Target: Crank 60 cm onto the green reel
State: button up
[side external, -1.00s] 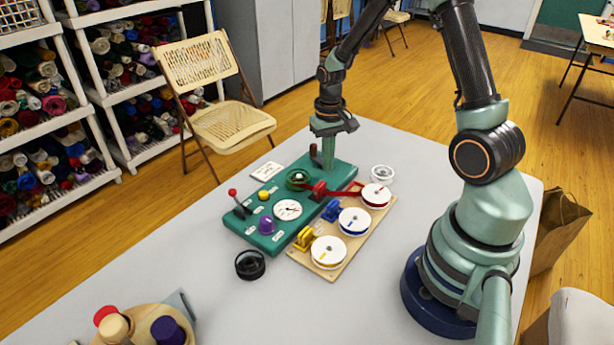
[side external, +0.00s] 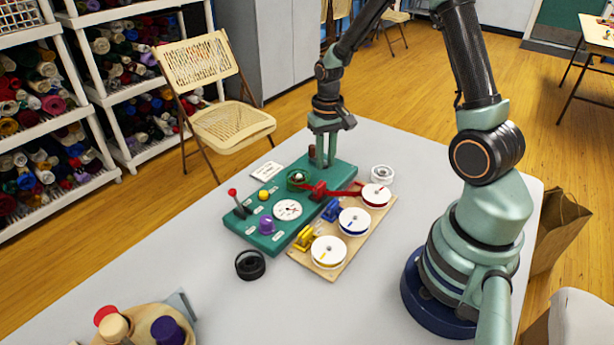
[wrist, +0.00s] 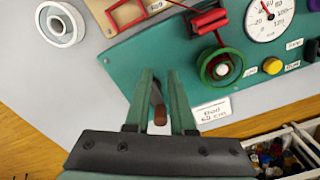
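The green reel (side external: 298,179) sits on the teal board (side external: 262,232); red ribbon runs onto it from the red spool (side external: 376,194). The reel also shows in the wrist view (wrist: 219,68). My gripper (side external: 325,164) points down at the board's far end, behind the reel. In the wrist view my fingers (wrist: 160,76) stand apart. The brown crank handle (wrist: 160,116) shows between them, with a visible gap on each side. The white dial (wrist: 270,14) has its needle up and left; I cannot read its value surely.
Blue (side external: 354,221) and yellow (side external: 328,252) spools share the wooden board. A red-knobbed lever (side external: 236,201), yellow button (side external: 264,195) and purple knob (side external: 266,225) are on the teal board. A white roll (side external: 382,174) and black roll (side external: 250,264) lie nearby.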

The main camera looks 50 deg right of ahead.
notch_tip(320, 180, up, 7)
dwell(0.6)
dwell(0.3)
jog(key=o, duration=0.4)
jog(key=shift+w+d, duration=0.1)
jog(key=shift+w, duration=0.1)
jog(key=t+h, duration=0.1)
jog(key=t, duration=0.2)
send_over(313, 146)
jog(key=shift+f, duration=3.8)
